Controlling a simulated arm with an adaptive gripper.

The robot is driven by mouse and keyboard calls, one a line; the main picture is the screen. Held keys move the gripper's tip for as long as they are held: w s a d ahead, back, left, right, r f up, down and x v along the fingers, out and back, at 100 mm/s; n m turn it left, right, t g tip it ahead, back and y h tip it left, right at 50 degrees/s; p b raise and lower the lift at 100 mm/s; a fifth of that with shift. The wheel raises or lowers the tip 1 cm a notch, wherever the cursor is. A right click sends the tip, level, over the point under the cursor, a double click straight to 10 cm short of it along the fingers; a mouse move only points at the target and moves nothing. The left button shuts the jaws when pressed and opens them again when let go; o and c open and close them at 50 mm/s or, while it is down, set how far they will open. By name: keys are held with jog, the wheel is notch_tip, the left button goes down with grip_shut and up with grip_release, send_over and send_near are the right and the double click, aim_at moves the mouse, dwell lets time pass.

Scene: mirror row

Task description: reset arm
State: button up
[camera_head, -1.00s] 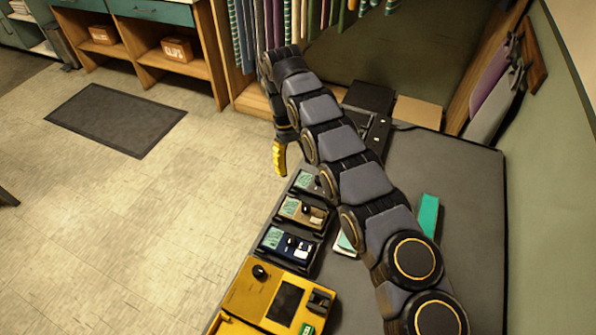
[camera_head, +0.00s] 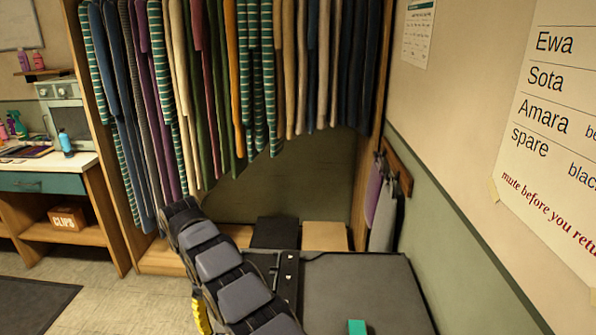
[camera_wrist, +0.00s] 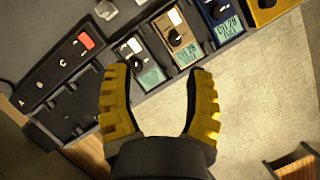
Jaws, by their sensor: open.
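My gripper (camera_wrist: 160,105) shows in the wrist view with its two yellow fingers spread apart and nothing between them. In the head view a yellow part of my gripper (camera_head: 201,315) shows at the bottom, beside my dark segmented arm.
A black rack with slots (camera_wrist: 62,90) lies left in the wrist view. In the head view, a grey tabletop (camera_head: 365,285) carries a teal block (camera_head: 357,327). Hanging garments (camera_head: 240,80) fill the back. A name sheet (camera_head: 555,130) is on the right wall.

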jog(key=s+d+r+m+y, duration=0.1)
jog(key=s+d+r+m, duration=0.2)
jog(key=d+r, duration=0.55)
jog(key=s+d+r+m, duration=0.35)
jog(key=d+r, duration=0.25)
jog(key=d, duration=0.5)
jog(key=s+d+f+m+y, duration=0.1)
jog(key=s+d, duration=0.2)
jog(key=s, duration=0.9)
jog(key=s+d+m+y, duration=0.1)
jog(key=s+d, duration=0.3)
jog(key=s, duration=0.7)
jog(key=shift+s+d+f+m+t+y, duration=0.3)
jog(key=shift+s+f+m+t+y, duration=0.1)
jog(key=shift+m, duration=0.35)
